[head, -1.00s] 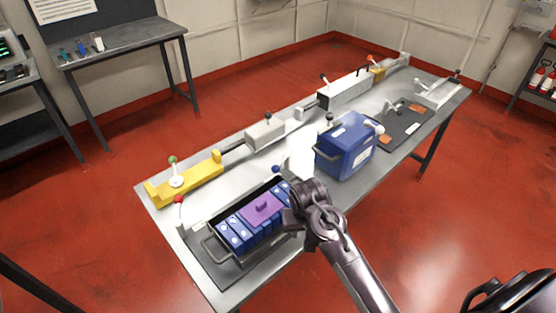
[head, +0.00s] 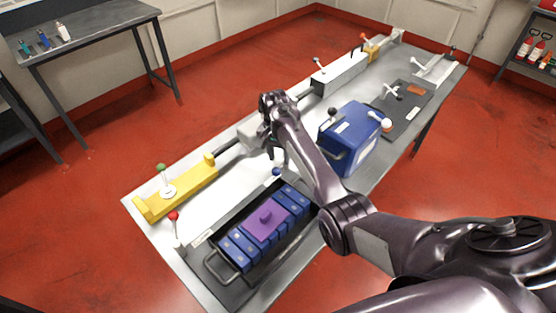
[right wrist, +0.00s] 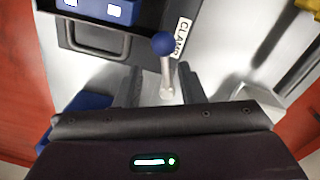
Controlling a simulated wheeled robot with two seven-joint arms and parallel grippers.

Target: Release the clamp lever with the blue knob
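The blue knob (head: 276,172) tops a short lever at the far right end of the black battery tray (head: 212,262). In the right wrist view the knob (right wrist: 163,43) sits on a pale metal stem beside a "CLAMP" label (right wrist: 182,36). My right gripper (head: 277,155) is over the lever, pointing down. In the right wrist view its two fingers (right wrist: 159,88) are apart, one on each side of the stem, with gaps showing; I see no contact. My left gripper is not in view.
The tray holds several blue cells and a purple block (head: 265,222). A red-knobbed lever (head: 174,216) stands at its left, and a yellow fixture (head: 185,189) behind. A blue box (head: 352,140) stands right of my forearm.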

